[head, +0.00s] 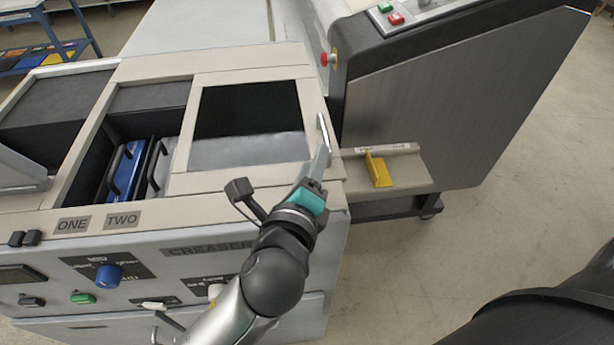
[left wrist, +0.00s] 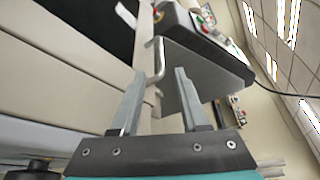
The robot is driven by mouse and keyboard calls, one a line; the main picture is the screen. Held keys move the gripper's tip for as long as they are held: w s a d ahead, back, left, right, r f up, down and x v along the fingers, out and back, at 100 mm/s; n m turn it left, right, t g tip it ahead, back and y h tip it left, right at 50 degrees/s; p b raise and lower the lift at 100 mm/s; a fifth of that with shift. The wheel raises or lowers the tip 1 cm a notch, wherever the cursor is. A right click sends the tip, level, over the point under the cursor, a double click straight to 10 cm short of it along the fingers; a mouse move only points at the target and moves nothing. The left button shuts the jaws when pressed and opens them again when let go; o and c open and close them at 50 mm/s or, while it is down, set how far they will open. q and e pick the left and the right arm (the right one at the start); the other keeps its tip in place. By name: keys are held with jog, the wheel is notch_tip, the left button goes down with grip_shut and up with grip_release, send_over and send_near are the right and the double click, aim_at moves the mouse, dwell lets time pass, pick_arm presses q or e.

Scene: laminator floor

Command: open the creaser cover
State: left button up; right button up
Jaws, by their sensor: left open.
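The creaser cover (head: 312,97) is a beige frame around a dark window, lying flat and level with the top of the creaser machine (head: 200,250). A silver bar handle (head: 324,130) stands on its right edge. My left gripper (head: 323,160) is at the near end of this handle, with its fingers pointing away from me. In the left wrist view my left gripper (left wrist: 157,82) is open, and the handle (left wrist: 159,60) shows between and just beyond the fingertips. I cannot tell whether a finger touches it. My right gripper is not in view.
Left of the cover are open bays with a blue cassette (head: 127,170) and a grey one (head: 160,165). A yellow lever (head: 378,168) sits on a ledge right of the cover. A large grey-sided machine (head: 450,120) stands behind it.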

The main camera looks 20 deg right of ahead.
pick_arm(q)
jog(key=shift+v, duration=1.9)
